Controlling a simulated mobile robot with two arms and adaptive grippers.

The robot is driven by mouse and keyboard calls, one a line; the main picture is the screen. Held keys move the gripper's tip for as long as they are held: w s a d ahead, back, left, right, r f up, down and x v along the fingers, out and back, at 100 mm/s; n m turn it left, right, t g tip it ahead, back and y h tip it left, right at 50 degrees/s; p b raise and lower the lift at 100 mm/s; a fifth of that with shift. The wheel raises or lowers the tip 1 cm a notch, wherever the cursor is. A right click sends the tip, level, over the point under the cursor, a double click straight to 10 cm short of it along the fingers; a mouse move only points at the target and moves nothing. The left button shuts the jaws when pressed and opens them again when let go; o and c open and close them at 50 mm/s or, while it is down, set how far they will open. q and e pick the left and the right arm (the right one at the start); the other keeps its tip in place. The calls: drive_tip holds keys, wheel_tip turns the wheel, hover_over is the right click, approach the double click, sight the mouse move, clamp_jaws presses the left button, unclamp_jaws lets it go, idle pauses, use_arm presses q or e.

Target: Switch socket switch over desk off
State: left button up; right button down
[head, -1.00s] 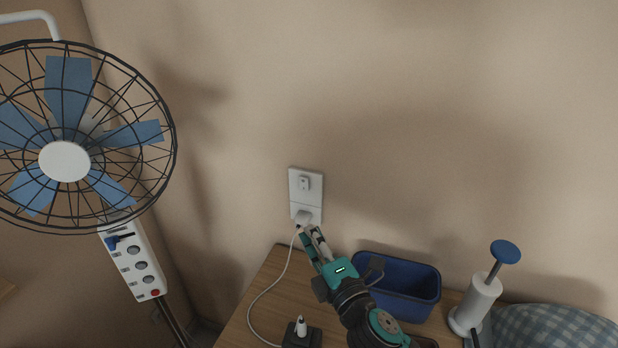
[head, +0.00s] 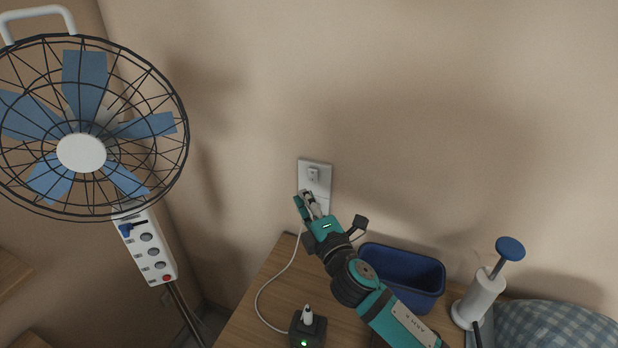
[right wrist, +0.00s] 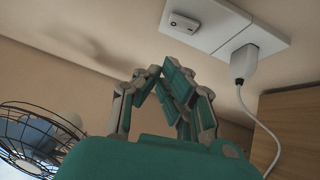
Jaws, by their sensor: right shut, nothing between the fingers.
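The white wall socket plate (head: 325,184) is above the desk (head: 262,283). Its small socket switch (head: 313,174) is on the upper half and shows uncovered. In the right wrist view the switch (right wrist: 184,22) is on the left part of the plate (right wrist: 210,32), and a white plug (right wrist: 243,62) with a cable is in the other part. My right gripper (head: 305,203) is shut and empty, in front of the plate's lower half, below the switch. In the right wrist view its fingertips (right wrist: 160,75) appear apart from the switch. My left gripper is not in view.
A blue bin (head: 425,262) and a white pump-like object (head: 482,298) stand right of my arm. A black box (head: 307,330) with a green light and white plug is at the desk's front. A fan (head: 85,150) and white power strip (head: 147,243) are left.

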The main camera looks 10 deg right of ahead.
sight(313, 175)
drive_tip(key=shift+w+d+r+p, duration=0.1)
drive_tip(key=shift+w+d+p, duration=0.15)
drive_tip(key=shift+w, duration=0.65)
drive_tip(key=shift+w+d+r+p, duration=0.15)
drive_tip(key=shift+w+d, duration=0.25)
drive_tip(key=shift+w, duration=0.45)
drive_tip(key=shift+w+d+r+p, duration=0.1)
drive_tip(key=shift+w+d+p, duration=0.15)
drive_tip(key=shift+w, duration=0.65)
drive_tip(key=shift+w+d+r, duration=0.25)
drive_tip(key=shift+w+r, duration=0.05)
drive_tip(key=shift+f, duration=0.1)
drive_tip(key=shift+s, duration=0.1)
